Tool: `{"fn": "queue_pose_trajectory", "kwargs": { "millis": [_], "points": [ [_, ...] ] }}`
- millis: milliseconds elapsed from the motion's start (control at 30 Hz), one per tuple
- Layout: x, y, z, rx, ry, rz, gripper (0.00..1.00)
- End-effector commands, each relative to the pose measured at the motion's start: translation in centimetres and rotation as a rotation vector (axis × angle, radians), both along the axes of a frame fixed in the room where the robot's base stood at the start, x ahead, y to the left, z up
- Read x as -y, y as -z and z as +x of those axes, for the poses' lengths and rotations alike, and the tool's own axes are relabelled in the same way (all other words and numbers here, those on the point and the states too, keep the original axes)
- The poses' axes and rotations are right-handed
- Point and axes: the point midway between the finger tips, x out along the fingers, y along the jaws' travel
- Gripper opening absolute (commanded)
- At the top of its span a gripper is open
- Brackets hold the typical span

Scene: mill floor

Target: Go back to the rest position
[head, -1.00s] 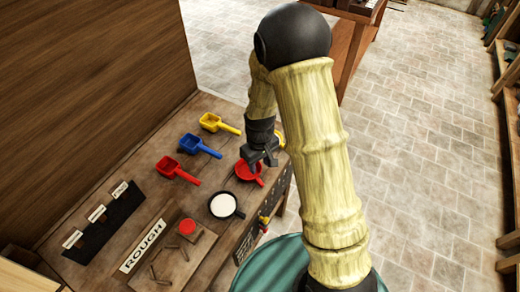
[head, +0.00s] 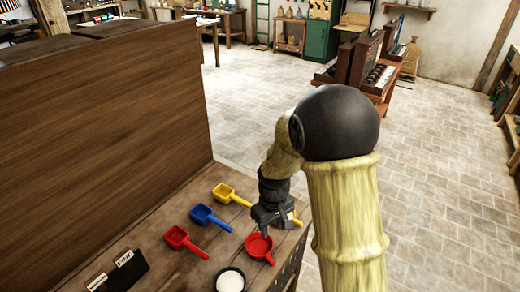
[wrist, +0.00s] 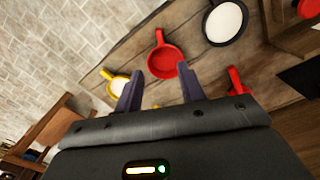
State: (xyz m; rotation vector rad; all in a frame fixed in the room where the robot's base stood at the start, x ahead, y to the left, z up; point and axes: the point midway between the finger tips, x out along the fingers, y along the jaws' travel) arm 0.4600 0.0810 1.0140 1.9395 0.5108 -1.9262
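My gripper (head: 270,226) hangs over the bench, just above and behind the red pan (head: 260,246) in the head view. In the wrist view its two fingers (wrist: 161,88) stand apart with nothing between them. The red pan (wrist: 165,63) lies beyond the fingertips, on the bench and apart from them as far as I can tell. My arm is bent at a black joint and is not folded in close.
The wooden bench (head: 150,225) bears a red scoop (head: 180,238), a blue scoop (head: 205,215), a yellow scoop (head: 226,193) and a black pan with white contents (head: 230,281). A tall wooden panel (head: 100,140) stands left. Open paved floor (head: 440,150) lies right.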

Motion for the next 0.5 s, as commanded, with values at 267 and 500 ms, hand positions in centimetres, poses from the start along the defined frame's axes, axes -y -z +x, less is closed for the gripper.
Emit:
{"fn": "queue_pose_trajectory", "kwargs": {
  "millis": [267, 500],
  "points": [
    [1.7, -1.8, -1.5, 0.038, 0.085, 0.008, 0.39],
    [5.5, -5.4, -6.6, 0.138, 0.314, 0.034, 0.39]
  ]
}}
